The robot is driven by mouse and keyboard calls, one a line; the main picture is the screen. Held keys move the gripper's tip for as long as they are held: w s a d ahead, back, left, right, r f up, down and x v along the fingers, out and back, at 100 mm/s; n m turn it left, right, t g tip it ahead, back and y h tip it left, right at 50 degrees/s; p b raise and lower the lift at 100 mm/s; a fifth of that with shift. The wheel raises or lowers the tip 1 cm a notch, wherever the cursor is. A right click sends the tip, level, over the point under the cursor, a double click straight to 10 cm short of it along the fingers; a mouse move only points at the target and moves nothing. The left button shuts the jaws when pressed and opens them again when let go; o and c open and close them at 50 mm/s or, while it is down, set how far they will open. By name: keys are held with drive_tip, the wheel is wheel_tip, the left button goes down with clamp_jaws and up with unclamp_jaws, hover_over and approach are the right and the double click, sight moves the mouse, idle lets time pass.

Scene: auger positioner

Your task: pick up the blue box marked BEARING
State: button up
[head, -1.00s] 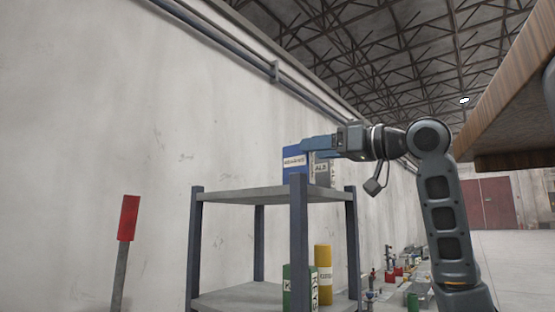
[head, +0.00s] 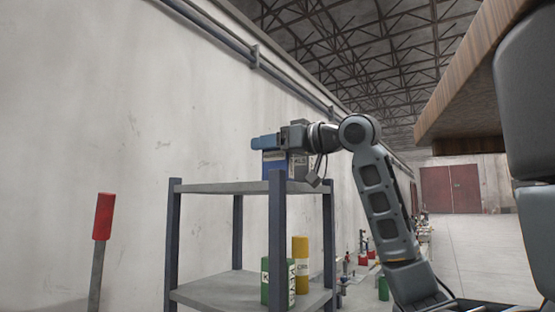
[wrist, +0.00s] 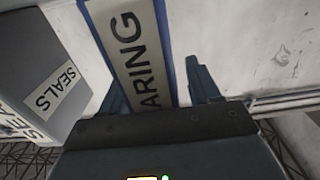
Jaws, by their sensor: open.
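The blue box marked BEARING (head: 273,162) stands on the top shelf of a rack, partly hidden behind my gripper in the head view. In the wrist view the box (wrist: 176,50) shows its white label, with "ARING" readable. My gripper (head: 256,142) is open, its blue fingers level with the upper part of the box. In the wrist view my gripper (wrist: 158,86) has one finger on each side of the box, the left one close to its edge and a gap at the right one. Contact cannot be told.
A grey box marked SEALS (wrist: 50,85) stands close left of the blue box in the wrist view. The shelf's top board (head: 225,188) is clear at left. Green (head: 278,280) and yellow (head: 300,262) containers stand below. A wooden tabletop (head: 470,70) overhangs at right.

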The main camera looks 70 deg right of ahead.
drive_tip(key=shift+c, duration=0.2)
clamp_jaws()
idle(0.3)
drive_tip(key=shift+r, duration=0.1)
